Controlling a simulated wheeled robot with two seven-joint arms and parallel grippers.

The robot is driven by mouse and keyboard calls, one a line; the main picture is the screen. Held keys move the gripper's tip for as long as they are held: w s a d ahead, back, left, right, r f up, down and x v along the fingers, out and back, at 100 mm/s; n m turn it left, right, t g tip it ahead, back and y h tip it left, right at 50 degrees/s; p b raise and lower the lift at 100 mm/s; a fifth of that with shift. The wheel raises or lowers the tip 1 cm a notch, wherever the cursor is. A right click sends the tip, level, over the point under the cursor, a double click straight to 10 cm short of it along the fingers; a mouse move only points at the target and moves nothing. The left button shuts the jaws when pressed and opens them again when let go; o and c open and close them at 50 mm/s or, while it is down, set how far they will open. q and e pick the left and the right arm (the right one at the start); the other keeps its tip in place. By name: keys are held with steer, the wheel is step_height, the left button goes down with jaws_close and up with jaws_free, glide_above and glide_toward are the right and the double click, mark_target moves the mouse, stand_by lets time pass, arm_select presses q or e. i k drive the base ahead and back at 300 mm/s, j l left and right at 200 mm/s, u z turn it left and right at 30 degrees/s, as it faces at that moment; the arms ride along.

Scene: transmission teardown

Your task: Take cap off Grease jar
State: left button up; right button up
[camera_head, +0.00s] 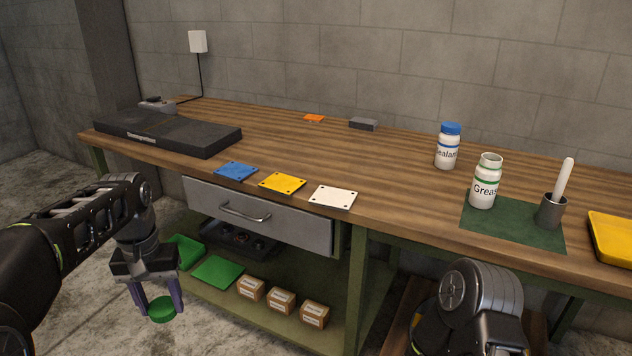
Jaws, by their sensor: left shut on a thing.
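The white Grease jar (484,183) stands upright on the green mat (510,227) at the right of the workbench. Its top is bare, with no cap on it. My left gripper (161,308) is at the lower left, in front of the bench and below its top. It is shut on the green cap (162,310), held between its two fingers. My right arm shows at the bottom right, but its gripper is out of view.
A Sealant jar (447,148) with a blue cap stands behind the Grease jar. A dark cup (551,210) with a white-handled tool stands on the mat, beside a yellow tray (612,238). Blue, yellow and white plates line the front edge. A black case (168,134) lies at left.

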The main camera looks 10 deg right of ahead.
mark_target(488, 172)
steer(key=i+j+z, duration=0.1)
steer(key=i, duration=0.25)
steer(key=z, duration=2.5)
